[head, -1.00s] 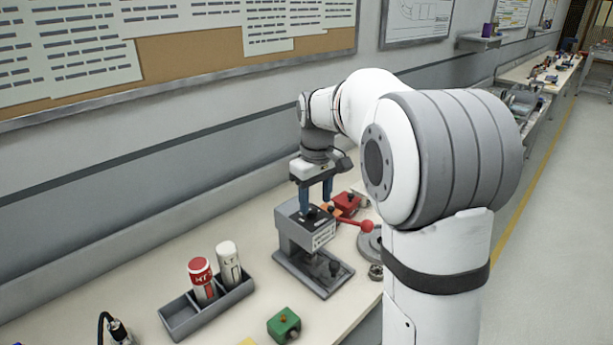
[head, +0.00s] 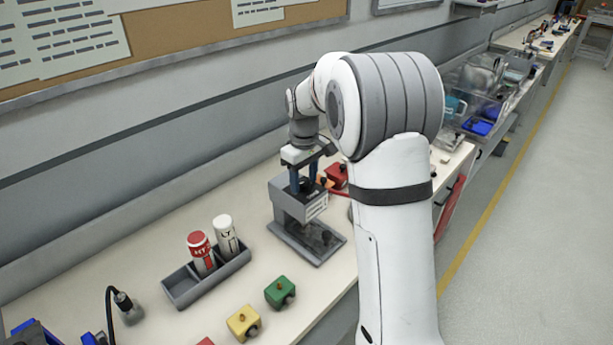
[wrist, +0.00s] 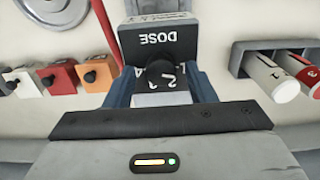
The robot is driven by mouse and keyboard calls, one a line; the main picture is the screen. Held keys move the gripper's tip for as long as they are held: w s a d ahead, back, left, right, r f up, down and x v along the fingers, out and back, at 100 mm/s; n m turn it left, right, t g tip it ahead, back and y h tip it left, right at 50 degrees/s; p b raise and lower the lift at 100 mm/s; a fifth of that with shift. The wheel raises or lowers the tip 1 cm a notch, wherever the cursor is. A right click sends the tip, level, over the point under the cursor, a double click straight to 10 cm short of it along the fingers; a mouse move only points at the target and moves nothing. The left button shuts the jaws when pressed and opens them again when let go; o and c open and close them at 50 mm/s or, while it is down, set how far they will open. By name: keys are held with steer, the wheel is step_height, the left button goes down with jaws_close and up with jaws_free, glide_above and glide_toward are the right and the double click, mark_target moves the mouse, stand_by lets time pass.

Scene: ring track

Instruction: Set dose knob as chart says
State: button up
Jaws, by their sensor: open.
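In the head view my gripper (head: 304,188) is over the top of the device. Papers (head: 60,38) hang on the wall board; their print is unreadable, and I cannot tell which is the chart.
Left of the device stands a grey rack (head: 184,288) with a red HT bottle (head: 200,252) and a white LT bottle (head: 225,236). Green (head: 280,291) and yellow (head: 243,321) blocks lie near the bench front. Red and orange blocks lie behind the device.

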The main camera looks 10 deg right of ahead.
steer(key=c, duration=0.9)
steer(key=shift+d, duration=0.25)
steer(key=shift+c, duration=0.4)
steer(key=shift+a, duration=0.25)
steer(key=shift+m, duration=0.4)
steer(key=m, duration=0.4)
steer(key=shift+m, duration=2.5)
